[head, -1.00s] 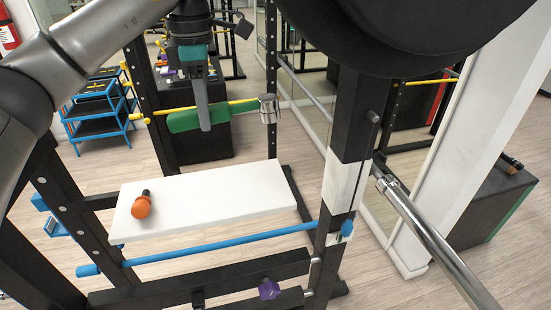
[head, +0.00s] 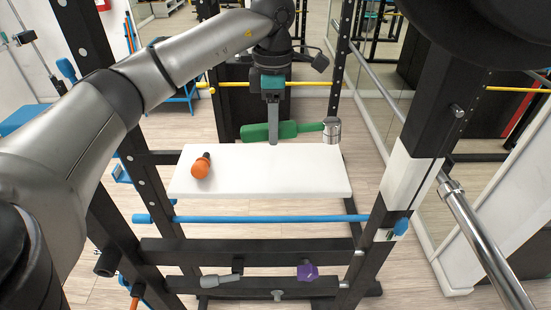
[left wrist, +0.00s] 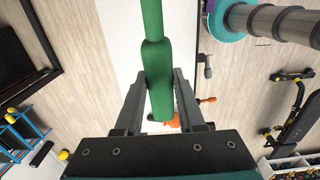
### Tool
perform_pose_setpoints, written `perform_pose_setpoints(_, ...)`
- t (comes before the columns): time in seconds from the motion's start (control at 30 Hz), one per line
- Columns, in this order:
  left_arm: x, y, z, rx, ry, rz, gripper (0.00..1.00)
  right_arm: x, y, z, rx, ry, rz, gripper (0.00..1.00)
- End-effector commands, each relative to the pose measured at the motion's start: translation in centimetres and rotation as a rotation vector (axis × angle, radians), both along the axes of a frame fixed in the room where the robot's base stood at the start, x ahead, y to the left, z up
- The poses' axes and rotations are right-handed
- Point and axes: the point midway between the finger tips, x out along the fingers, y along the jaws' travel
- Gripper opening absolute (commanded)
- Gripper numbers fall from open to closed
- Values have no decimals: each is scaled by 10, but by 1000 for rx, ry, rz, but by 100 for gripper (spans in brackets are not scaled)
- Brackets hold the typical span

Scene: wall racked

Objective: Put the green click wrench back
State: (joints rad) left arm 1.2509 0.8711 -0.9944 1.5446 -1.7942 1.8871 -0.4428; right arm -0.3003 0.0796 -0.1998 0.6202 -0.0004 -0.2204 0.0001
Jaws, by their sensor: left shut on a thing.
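The green click wrench (head: 255,132) has a long green handle and a shiny silver head (head: 331,130) that points right. My left gripper (head: 273,128) is shut on its handle and holds it level, near the far edge of the white board in the picture. In the left wrist view the green handle (left wrist: 157,55) runs between the two fingers of my left gripper (left wrist: 159,90). The gap between wrench and board cannot be told. My right gripper is not in view.
An orange-headed tool (head: 201,166) lies on the white board (head: 270,172). A blue bar (head: 260,219) crosses the rack in front. Black beams (head: 250,250) below carry a grey tool (head: 220,280) and a purple knob (head: 307,271). A black-and-white post (head: 408,170) stands right.

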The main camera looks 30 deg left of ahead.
Motion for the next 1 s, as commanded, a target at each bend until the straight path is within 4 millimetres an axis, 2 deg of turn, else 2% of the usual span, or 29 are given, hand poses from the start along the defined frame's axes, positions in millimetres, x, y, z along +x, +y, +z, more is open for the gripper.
perform_pose_setpoints(0.1, 0, 0, -26, -1, 1, 1, 0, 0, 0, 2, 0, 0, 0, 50)
perform_pose_setpoints(0.2, 0, 0, -39, -2, -1, 1, 0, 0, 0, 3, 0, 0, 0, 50)
perform_pose_setpoints(0.43, 0, 0, -56, 0, -1, 1, 0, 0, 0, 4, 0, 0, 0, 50)
perform_pose_setpoints(0.63, 0, 0, -82, -2, -1, 0, 0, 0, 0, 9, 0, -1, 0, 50)
perform_pose_setpoints(0.83, 1, 0, -85, -2, -3, 0, 0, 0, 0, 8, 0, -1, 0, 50)
perform_pose_setpoints(0.87, 0, 0, -86, -1, -1, 0, 40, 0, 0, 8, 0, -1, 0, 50)
perform_pose_setpoints(1.0, 0, 0, -86, -1, -1, 0, 56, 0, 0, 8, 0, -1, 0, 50)
